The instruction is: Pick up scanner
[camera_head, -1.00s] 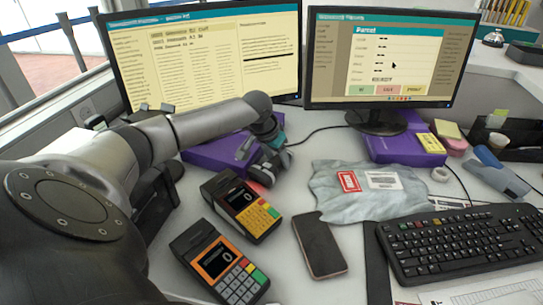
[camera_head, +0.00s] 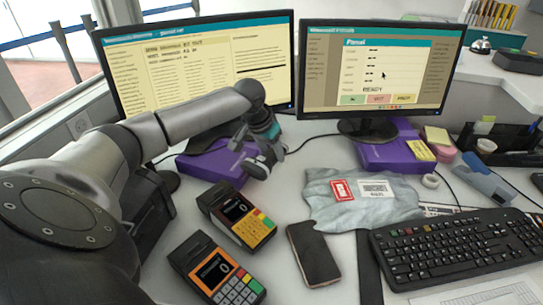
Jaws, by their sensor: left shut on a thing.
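My left gripper (camera_head: 262,161) is in the middle of the view, above the desk and in front of the left purple box. It is shut on a small dark grey thing, apparently the scanner, largely hidden by the fingers. The card terminals stand on the desk below it: one with yellow keys (camera_head: 240,214) and one with an orange-framed screen (camera_head: 216,270). The grey parcel bag (camera_head: 362,208) with red and white labels lies to the right of the gripper, apart from it. My right gripper is not in view.
Two monitors (camera_head: 200,65) (camera_head: 380,60) stand behind. A phone (camera_head: 314,253) and a keyboard (camera_head: 450,248) lie in front. A blue-grey device (camera_head: 488,181) lies at the right. Clear desk shows between gripper and bag.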

